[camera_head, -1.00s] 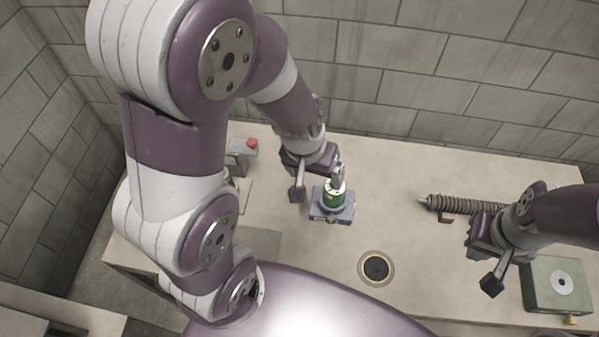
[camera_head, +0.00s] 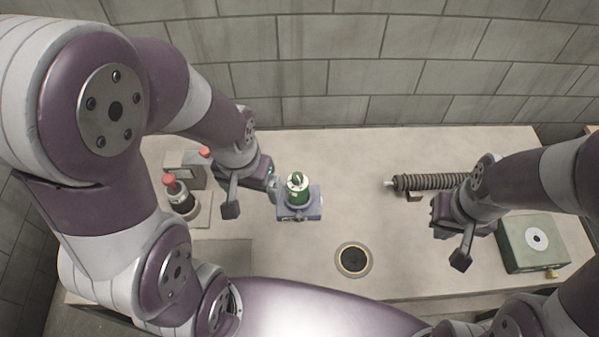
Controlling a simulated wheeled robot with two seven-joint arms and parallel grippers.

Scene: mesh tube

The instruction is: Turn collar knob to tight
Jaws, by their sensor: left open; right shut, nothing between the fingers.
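The collar knob (camera_head: 298,185) is a green round piece with a pale marked top. It stands upright on a small blue-grey base (camera_head: 299,213) on the table. Its top is uncovered; I cannot read the setting. My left gripper (camera_head: 252,198) is open just left of the knob, with one finger close to the knob's left side and nothing held. I cannot tell whether that finger touches it. My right gripper (camera_head: 452,238) is shut and empty, well to the right, in front of the ribbed tube.
A ribbed dark tube (camera_head: 430,182) lies behind my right gripper. A green box with a white disc (camera_head: 516,243) stands at the right. A dark round hole with a ring (camera_head: 353,260) is in front. Red-topped fittings (camera_head: 180,198) stand at the left. The table (camera_head: 340,170) behind the knob is clear.

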